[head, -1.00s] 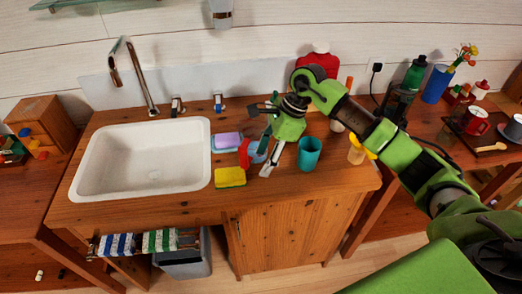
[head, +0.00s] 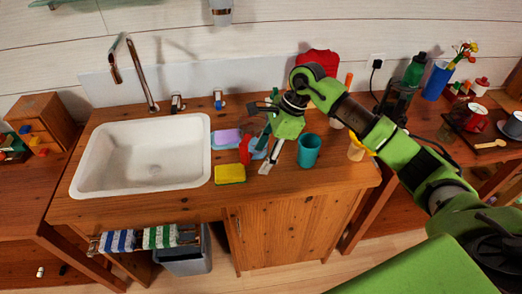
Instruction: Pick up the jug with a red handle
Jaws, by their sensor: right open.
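The jug is small, with a red handle (head: 245,151) and a light blue body (head: 258,155). It stands on the wooden counter right of the sink, partly hidden by my gripper. My right gripper (head: 265,154) is open, pointing down at the jug from its right side. Its silver finger reaches low in front of the jug's right side, and a dark green finger is behind it. I cannot tell whether the fingers touch the jug. My left gripper is not in view.
A teal cup (head: 309,150) stands close to the right of my gripper. A yellow sponge (head: 230,174) and a purple sponge (head: 227,137) lie left of the jug. The white sink (head: 140,190) is farther left. A red container (head: 318,63) stands behind my arm.

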